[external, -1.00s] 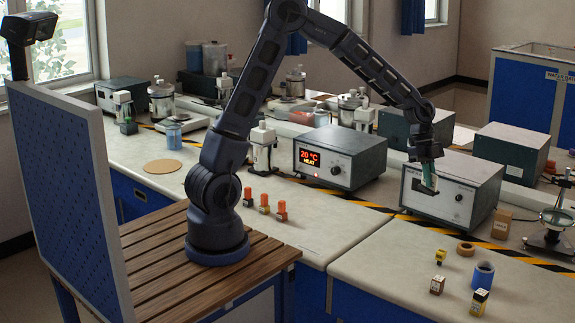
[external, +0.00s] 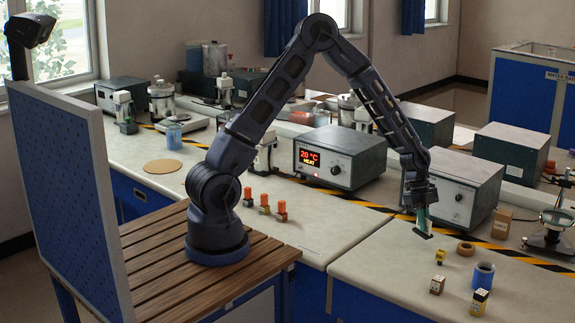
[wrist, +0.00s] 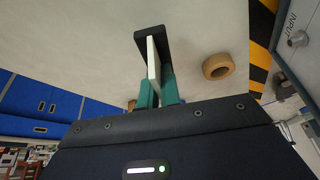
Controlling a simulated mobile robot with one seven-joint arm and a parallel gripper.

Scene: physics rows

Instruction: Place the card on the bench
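My gripper (external: 422,213) points down over the right-hand bench (external: 375,262), in front of a grey instrument box. In the wrist view its teal fingers (wrist: 159,88) are closed on a thin white card (wrist: 152,64). A dark, flat foot-like piece (wrist: 155,37) shows at the card's far end. In the external view the fingers hide most of the card, and the dark piece (external: 422,234) shows just below them, at or very near the bench top. I cannot tell whether it touches.
A brown tape ring (external: 465,249) lies close to the right of my gripper. A small yellow-black block (external: 440,257), a brown box (external: 437,286), a blue cylinder (external: 483,275) and a yellow bottle (external: 480,302) stand nearer the front. Bench left of the gripper is clear.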

